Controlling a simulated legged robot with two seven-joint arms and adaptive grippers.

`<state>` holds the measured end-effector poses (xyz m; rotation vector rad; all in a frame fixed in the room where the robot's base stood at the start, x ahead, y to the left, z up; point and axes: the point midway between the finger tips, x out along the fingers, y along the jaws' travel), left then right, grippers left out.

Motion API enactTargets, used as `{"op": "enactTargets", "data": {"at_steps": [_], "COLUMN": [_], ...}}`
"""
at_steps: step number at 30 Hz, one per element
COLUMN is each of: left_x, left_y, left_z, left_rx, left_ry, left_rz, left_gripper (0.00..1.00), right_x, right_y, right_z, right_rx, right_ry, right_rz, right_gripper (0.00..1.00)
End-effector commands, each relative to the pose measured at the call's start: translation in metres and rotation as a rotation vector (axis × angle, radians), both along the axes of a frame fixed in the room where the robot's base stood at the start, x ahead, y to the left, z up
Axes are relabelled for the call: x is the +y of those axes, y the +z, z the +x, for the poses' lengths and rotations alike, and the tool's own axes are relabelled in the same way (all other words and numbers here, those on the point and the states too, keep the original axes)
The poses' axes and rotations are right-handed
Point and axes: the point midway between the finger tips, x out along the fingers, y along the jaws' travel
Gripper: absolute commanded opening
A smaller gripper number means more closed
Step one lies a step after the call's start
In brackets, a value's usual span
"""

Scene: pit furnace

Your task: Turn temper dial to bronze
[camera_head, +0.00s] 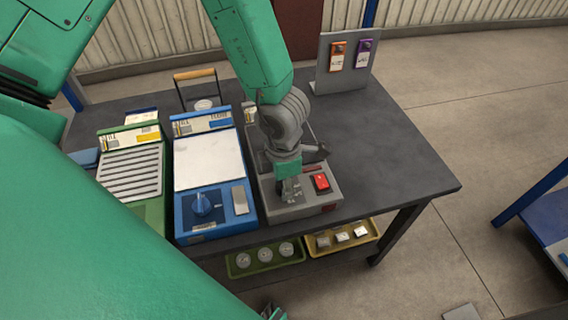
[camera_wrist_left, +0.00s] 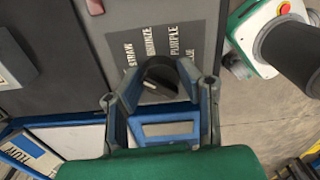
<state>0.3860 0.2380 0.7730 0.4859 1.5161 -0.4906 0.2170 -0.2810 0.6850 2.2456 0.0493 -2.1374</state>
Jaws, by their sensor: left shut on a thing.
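The temper dial is a dark round knob (camera_wrist_left: 160,74) on a grey panel (camera_wrist_left: 120,18) in the left wrist view. Printed labels STRAW, BRONZE and PURPLE fan out above it; a further label is partly hidden by a finger. A small white mark shows on the knob, but which label it points to I cannot tell. My left gripper (camera_wrist_left: 160,92) is shut on the dial, one finger on each side. In the head view my left gripper (camera_head: 287,188) reaches down onto the front of the grey unit (camera_head: 300,212) and hides the dial.
A blue unit with a blue knob (camera_head: 202,203) and a green slatted unit (camera_head: 130,172) stand left. An upright board (camera_head: 345,68) holds orange and purple tags. The table's right side (camera_head: 400,160) is clear.

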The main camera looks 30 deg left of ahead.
Motion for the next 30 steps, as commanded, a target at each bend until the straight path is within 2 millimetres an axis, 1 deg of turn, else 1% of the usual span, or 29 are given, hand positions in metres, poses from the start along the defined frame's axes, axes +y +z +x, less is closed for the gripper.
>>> {"op": "enactTargets", "data": {"at_steps": [1,3,9,15,21,30], "left_x": [0.001,0.001,0.002,0.002,0.002,0.002], "left_y": [0.006,0.006,0.006,0.005,0.004,0.002], "left_z": [0.000,0.000,0.000,0.001,0.002,0.003], "left_rx": [0.002,0.002,0.001,-0.002,-0.003,-0.005], "left_ry": [-0.045,-0.110,-0.297,-0.460,-0.584,-0.679], "left_rz": [0.002,0.002,0.003,0.005,0.005,0.006], "left_gripper": [0.02,0.02,0.02,0.02,0.02,0.02], "right_x": [0.000,0.000,0.000,0.000,0.000,0.000], "right_y": [0.015,0.025,0.054,0.077,0.093,0.103], "right_z": [0.000,0.000,0.000,0.000,0.000,0.000], "right_rx": [0.000,0.000,0.000,0.000,0.000,0.000], "right_ry": [0.000,0.000,0.000,0.000,0.000,0.000], "right_rz": [0.000,0.000,0.000,0.000,0.000,0.000], "right_gripper": [0.40,0.40,0.40,0.40,0.40,0.40]}}
